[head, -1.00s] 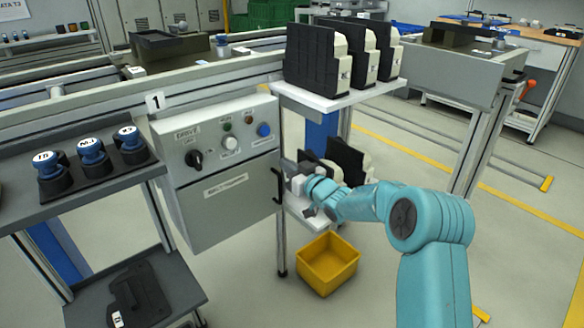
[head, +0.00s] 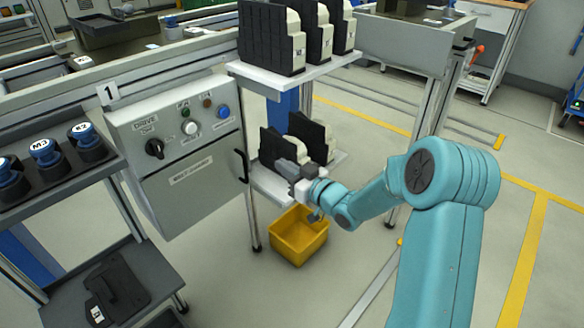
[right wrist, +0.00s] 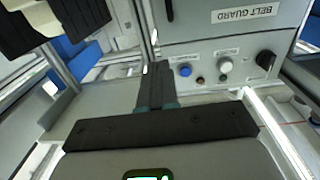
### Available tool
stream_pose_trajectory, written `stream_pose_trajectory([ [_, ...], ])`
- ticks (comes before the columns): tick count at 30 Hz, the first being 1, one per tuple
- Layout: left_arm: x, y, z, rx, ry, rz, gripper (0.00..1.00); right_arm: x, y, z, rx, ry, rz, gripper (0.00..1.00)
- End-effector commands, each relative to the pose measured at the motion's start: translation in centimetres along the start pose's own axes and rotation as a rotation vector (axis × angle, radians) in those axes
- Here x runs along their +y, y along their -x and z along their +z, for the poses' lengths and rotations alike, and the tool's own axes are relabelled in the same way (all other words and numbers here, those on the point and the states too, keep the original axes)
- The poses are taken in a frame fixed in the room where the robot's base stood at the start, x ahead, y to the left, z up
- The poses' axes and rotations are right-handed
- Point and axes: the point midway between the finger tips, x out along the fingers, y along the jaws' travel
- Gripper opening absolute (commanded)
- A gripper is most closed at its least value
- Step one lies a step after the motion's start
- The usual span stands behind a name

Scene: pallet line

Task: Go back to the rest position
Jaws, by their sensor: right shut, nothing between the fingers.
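My right gripper (head: 288,168) is at the end of the teal arm in the head view. It is shut and empty, in front of the lower white shelf and right of the grey drive panel. In the right wrist view its dark fingers (right wrist: 156,82) are together, with nothing held between them. The drive panel (head: 187,190) and its black handle (head: 241,166) stand apart to the left of the gripper. My left gripper is not in view.
Black and cream units (head: 270,40) stand on the upper shelf, with others (head: 312,135) on the lower one. A yellow bin (head: 299,240) is on the floor below. Blue-topped pieces (head: 45,152) sit on the left stand. Floor right of my arm is clear.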

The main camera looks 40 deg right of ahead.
Motion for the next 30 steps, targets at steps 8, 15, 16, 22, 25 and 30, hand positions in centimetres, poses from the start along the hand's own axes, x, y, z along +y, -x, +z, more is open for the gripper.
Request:
stream_pose_trajectory([
  [8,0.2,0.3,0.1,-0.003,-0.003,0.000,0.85,0.0,2.4,0.0,0.000,0.001,0.000,0.00],
  [15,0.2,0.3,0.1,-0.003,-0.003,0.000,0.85,-0.9,1.9,-0.1,0.005,-0.002,-0.022,0.00],
  [16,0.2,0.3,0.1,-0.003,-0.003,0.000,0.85,-1.8,1.5,0.1,0.004,-0.008,-0.040,0.00],
  [22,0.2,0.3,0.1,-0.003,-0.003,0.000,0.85,-13.2,-1.5,6.5,-0.117,-0.164,-0.224,0.00],
  [25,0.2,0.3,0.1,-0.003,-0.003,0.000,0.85,-19.3,-0.7,12.4,-0.306,-0.265,-0.258,0.00],
  [30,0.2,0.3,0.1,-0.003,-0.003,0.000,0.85,-27.0,5.0,22.1,-0.705,-0.363,-0.254,0.00],
])
